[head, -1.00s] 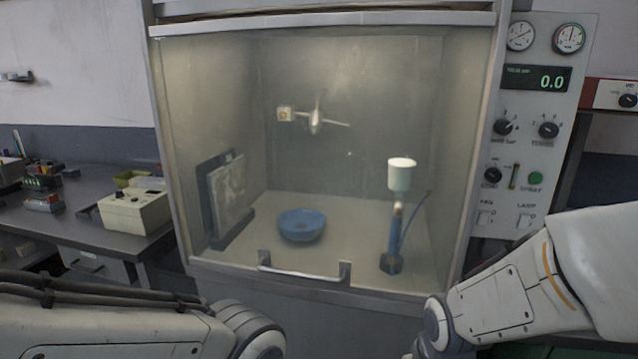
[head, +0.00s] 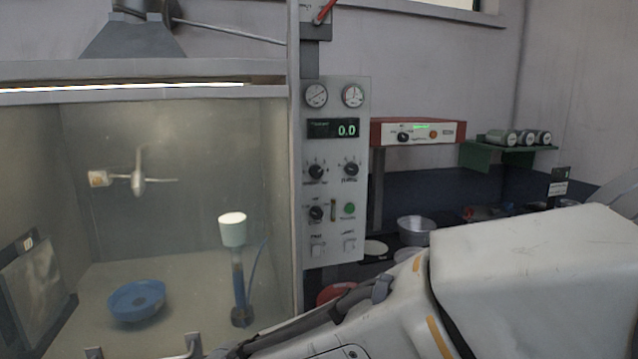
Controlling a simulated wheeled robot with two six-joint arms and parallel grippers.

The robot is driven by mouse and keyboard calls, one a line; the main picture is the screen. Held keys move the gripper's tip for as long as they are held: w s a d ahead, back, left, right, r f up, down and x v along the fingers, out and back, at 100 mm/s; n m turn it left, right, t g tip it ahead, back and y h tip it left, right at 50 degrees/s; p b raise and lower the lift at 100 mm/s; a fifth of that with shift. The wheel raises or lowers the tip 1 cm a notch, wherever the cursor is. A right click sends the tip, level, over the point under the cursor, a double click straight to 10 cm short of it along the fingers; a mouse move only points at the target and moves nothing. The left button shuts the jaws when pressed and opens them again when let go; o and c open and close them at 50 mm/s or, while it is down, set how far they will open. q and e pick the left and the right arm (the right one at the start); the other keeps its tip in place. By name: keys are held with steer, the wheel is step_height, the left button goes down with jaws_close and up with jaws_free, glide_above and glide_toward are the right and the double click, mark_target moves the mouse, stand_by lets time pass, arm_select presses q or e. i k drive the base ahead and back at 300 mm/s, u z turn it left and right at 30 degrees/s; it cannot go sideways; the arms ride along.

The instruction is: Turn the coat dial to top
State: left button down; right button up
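The control panel (head: 340,185) stands right of the glass booth in the head view. It carries several black dials: an upper left dial (head: 316,171), an upper right dial (head: 351,169) and a lower left dial (head: 316,213). Their labels are too small to read, so I cannot tell which is the coat dial. A green button (head: 349,209) sits right of the lower dial. The display (head: 334,128) reads 0.0. My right arm fills the lower right, below and right of the panel. Neither gripper shows.
The booth's glass front (head: 150,200) closes off a blue bowl (head: 137,299), a blue stand with a white cup (head: 232,229) and a small propeller-like piece (head: 138,180). A red-framed unit (head: 417,132) and a shelf with several cans (head: 502,138) are right of the panel.

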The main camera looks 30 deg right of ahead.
mark_target(316, 213)
steer(key=k, duration=0.5)
steer(key=z, duration=2.2)
steer(key=i, duration=1.8)
steer(key=u, duration=2.35)
